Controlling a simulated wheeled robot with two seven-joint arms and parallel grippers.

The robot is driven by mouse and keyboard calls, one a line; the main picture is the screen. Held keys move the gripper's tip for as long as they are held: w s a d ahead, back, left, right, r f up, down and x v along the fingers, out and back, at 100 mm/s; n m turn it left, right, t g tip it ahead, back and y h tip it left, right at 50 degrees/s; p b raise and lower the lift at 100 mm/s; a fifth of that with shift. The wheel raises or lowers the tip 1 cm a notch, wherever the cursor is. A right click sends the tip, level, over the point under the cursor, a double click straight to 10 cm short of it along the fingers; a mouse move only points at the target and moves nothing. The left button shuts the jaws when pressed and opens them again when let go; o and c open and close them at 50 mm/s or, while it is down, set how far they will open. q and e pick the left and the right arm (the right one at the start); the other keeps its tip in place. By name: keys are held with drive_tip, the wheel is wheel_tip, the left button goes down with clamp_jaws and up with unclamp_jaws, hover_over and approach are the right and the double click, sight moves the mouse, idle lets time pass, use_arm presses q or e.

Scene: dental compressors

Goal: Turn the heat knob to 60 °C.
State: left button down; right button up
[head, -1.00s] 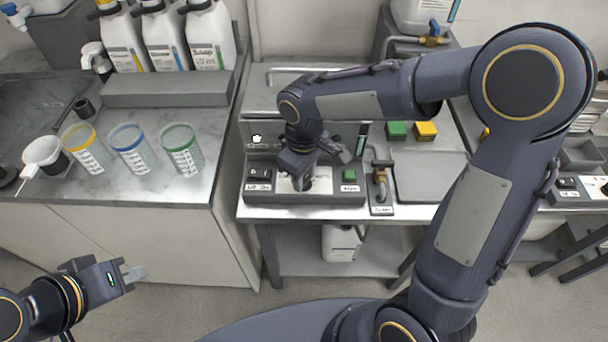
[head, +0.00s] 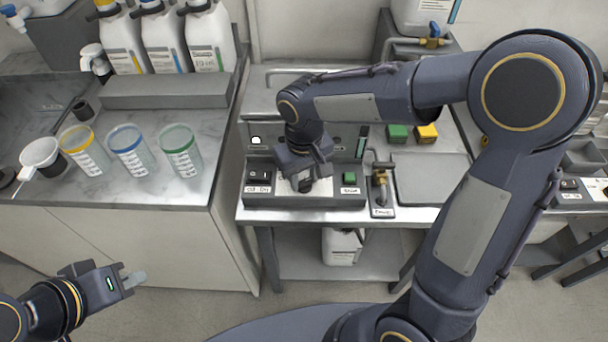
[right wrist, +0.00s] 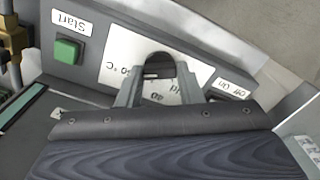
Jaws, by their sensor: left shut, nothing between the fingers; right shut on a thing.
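The heat knob (right wrist: 157,60) is dark and rounded and stands on a white dial plate (right wrist: 118,66) on the front of the grey unit. My right gripper (right wrist: 159,76) is shut on the knob, with one finger on each side of it. In the head view my right gripper (head: 303,182) hides the knob and most of the dial. Part of a "0 °C" marking shows left of the fingers in the right wrist view; the other markings are partly covered, so I cannot read the setting. My left gripper (head: 134,279) is shut and empty, low at the left, away from the unit.
The off/on switch (head: 259,175) and the green start button (head: 349,177) flank the dial. A brass valve (head: 380,178) stands right of the panel. Several cups, including a green-rimmed one (head: 181,150), stand on the left counter.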

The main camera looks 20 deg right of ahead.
sight(304, 181)
drive_tip(key=o, duration=1)
drive_tip(key=shift+r, duration=0.15)
wheel_tip(304, 181, up, 7)
drive_tip(key=shift+p, duration=0.4)
drive_tip(key=shift+r, duration=0.3)
